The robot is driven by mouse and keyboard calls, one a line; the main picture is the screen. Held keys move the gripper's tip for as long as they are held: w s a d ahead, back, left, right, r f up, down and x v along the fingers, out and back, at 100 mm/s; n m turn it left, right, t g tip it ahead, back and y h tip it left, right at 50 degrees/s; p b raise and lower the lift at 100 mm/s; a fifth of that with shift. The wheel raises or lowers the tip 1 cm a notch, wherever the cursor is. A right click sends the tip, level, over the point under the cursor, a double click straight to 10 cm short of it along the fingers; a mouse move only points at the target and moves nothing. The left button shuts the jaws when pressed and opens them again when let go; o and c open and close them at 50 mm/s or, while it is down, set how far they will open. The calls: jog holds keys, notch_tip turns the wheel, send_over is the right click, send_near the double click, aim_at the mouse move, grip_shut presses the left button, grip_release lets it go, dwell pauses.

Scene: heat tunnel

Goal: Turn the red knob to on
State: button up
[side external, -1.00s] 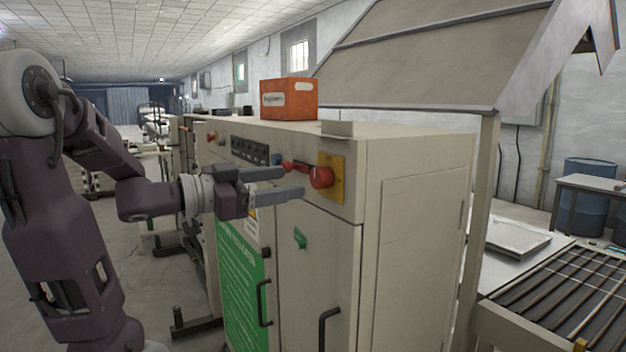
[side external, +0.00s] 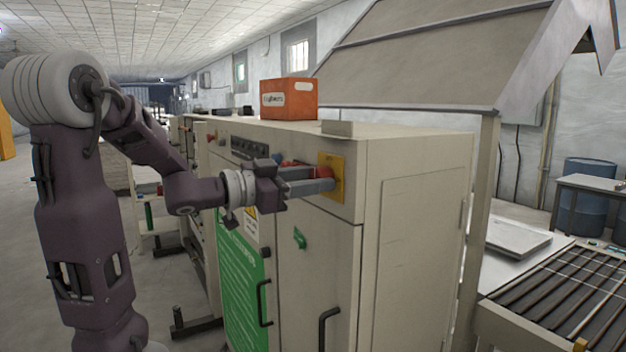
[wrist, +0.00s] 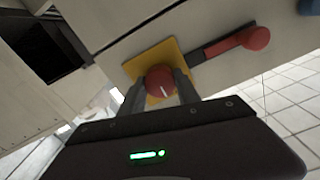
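The red knob (wrist: 159,82) sits on a yellow plate (side external: 340,178) at the upper front of the beige cabinet. In the wrist view it has a short white mark on its face. My gripper (side external: 328,178) is at the knob, with its two grey fingers reaching the plate. In the wrist view the fingers (wrist: 156,92) stand on either side of the knob; I cannot tell whether both touch it. In the side view the fingers cover part of the knob. A red lever handle (wrist: 254,39) on a dark bar is beside the yellow plate.
The beige cabinet (side external: 415,230) has black door handles (side external: 328,325) and a green latch (side external: 299,238) below the knob. An orange box (side external: 289,99) stands on top. A blue knob (wrist: 309,6) is past the red lever. A roller conveyor (side external: 560,300) is at the right.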

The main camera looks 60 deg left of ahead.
grip_shut()
jog(key=shift+m, duration=8.9)
jog(key=o, duration=1.2)
grip_release()
jog(key=shift+c, duration=0.2)
